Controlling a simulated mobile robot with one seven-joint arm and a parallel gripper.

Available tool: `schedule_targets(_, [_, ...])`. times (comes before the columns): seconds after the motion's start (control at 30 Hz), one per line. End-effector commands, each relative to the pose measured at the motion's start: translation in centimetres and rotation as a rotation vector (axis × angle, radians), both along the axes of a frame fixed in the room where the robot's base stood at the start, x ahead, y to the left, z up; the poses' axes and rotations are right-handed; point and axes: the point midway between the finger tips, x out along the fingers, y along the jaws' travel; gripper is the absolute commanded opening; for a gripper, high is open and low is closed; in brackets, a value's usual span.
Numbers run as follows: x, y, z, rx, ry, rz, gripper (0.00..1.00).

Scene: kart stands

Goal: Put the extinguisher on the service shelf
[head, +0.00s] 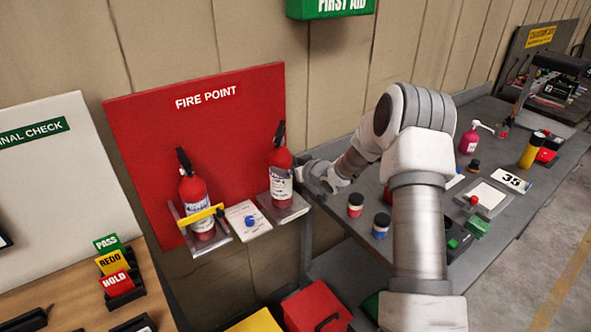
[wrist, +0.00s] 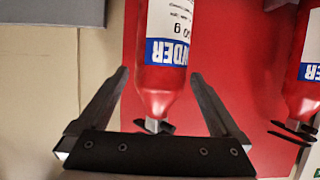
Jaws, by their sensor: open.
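A red extinguisher (head: 281,172) stands upright in a grey bracket (head: 290,212) at the right of the red FIRE POINT board (head: 150,130). My gripper (head: 303,172) is at its right side. In the wrist view my gripper (wrist: 160,76) is open, with one finger on each side of this extinguisher (wrist: 166,30), which appears upside down there; whether they touch it is unclear. A second extinguisher (head: 195,200) stands in the left bracket behind a yellow bar (head: 200,216); it also shows in the wrist view (wrist: 303,75). No surface is clearly labelled as the service shelf.
A grey bench (head: 335,228) runs along the wall at right, with jars (head: 381,225), a pink pump bottle (head: 469,140) and a number card (head: 505,181). A lower shelf (head: 345,262) lies under it. A red box (head: 316,308) stands below. A white tag card (head: 248,220) sits between the brackets.

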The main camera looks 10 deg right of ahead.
Motion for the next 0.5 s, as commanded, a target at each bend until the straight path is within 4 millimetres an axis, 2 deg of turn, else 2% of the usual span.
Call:
schedule_targets(0.2, [-2.7,-1.1,1.2,-0.001,0.000,0.000,1.00])
schedule_targets(0.37, [-3.5,-1.4,1.7,-0.005,0.001,-0.002,1.00])
schedule_targets(0.5, [-4.1,-1.7,3.6,-0.053,0.019,-0.027,1.00])
